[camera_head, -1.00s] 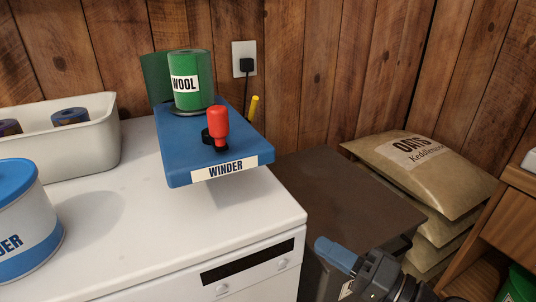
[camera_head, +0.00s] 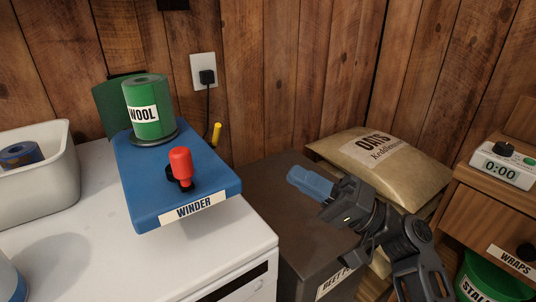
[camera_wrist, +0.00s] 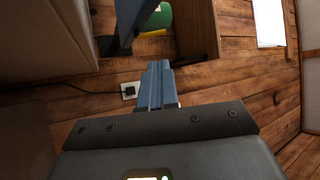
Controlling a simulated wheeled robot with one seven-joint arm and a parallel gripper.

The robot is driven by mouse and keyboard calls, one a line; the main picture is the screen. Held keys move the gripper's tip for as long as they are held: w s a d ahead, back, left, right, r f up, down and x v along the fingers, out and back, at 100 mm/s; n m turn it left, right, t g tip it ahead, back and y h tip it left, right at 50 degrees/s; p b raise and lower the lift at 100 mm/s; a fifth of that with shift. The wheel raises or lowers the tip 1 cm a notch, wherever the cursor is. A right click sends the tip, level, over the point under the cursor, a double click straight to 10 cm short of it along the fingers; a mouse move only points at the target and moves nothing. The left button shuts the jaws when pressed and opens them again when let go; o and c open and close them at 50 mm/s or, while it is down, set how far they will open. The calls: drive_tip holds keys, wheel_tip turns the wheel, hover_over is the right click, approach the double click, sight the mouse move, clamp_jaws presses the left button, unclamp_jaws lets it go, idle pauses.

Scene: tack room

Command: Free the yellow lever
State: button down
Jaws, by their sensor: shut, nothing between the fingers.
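The yellow lever (camera_head: 216,133) sticks up at the right rear side of the blue winder (camera_head: 205,160), near the plank wall. Its lower end is hidden behind the winder's edge. A green wool roll (camera_head: 147,118) stands on the winder's rear, and a red knob (camera_head: 181,163) on a dark crank stands near its front. My gripper (camera_head: 291,175) is shut and empty, to the right of the winder and apart from it, over the dark bin. Its blue fingers point left.
The winder sits on a white cabinet (camera_head: 110,245), with a cream bin (camera_head: 45,190) to the left. A wall socket with a plug (camera_head: 204,72) is behind. A dark bin (camera_head: 270,195), an oats sack (camera_head: 350,150) and a wooden cabinet with a timer (camera_head: 503,163) stand right.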

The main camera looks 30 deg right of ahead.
drive_tip(key=p+x, duration=0.2)
drive_tip(key=x, duration=1.1)
drive_tip(key=shift+w, duration=0.15)
drive_tip(key=shift+a+p, duration=0.15)
drive_tip(key=shift+p, duration=0.25)
